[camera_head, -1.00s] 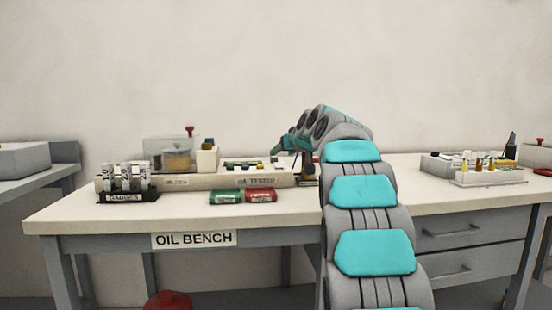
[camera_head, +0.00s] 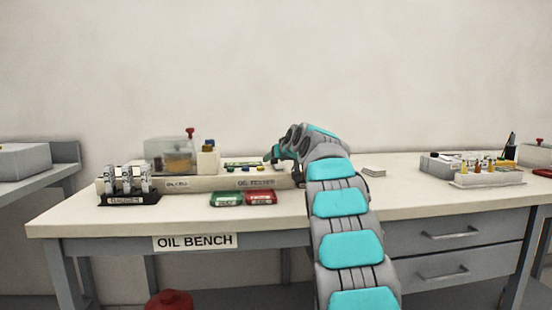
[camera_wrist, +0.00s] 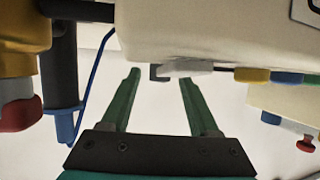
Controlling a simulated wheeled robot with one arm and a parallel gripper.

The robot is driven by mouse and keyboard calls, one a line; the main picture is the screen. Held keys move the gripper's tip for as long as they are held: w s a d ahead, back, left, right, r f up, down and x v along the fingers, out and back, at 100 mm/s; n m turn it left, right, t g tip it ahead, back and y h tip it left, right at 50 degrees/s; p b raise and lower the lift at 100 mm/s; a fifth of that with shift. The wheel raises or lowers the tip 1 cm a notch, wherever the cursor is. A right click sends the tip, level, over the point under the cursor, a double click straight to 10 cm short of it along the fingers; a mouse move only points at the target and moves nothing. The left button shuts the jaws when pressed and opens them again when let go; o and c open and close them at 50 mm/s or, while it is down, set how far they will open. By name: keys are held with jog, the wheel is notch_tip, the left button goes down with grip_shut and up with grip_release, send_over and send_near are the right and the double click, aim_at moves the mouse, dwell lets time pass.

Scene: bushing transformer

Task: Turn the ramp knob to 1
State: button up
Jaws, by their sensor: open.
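The long cream oil tester (camera_head: 215,183) stands on the bench, with several small coloured parts on its top. My gripper (camera_head: 272,156) is at the tester's right part in the head view, mostly hidden by my arm. In the wrist view my gripper (camera_wrist: 160,82) has its two green fingers apart, with nothing gripped. A small grey piece (camera_wrist: 183,69) on the edge of a cream housing (camera_wrist: 200,30) shows just beyond and between the fingertips. I cannot tell if it is the ramp knob; no knob label or scale is readable.
Yellow, blue and green parts (camera_wrist: 285,77) line the housing's right side. A dark post with a blue tip (camera_wrist: 65,120) and a blue wire stand left of the fingers. Green and red cases (camera_head: 243,198) and a vial rack (camera_head: 128,197) sit on the bench (camera_head: 400,200).

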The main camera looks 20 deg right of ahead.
grip_shut()
dwell(0.4)
jog(key=shift+r+h, duration=0.1)
jog(key=shift+h, duration=0.2)
jog(key=m+h, duration=0.2)
jog(key=h, duration=0.1)
jog(key=m+g+h, duration=0.1)
jog(key=m, duration=0.1)
jog(key=shift+w+a, duration=0.1)
jog(key=shift+a, duration=0.25)
jog(key=shift+m+g+h, duration=0.5)
jog(key=shift+m+h, duration=0.4)
jog(key=shift+h, duration=0.1)
jog(key=shift+w+a+m+g+h, duration=0.1)
jog(key=shift+m+g+h, duration=0.55)
jog(key=shift+m, duration=0.25)
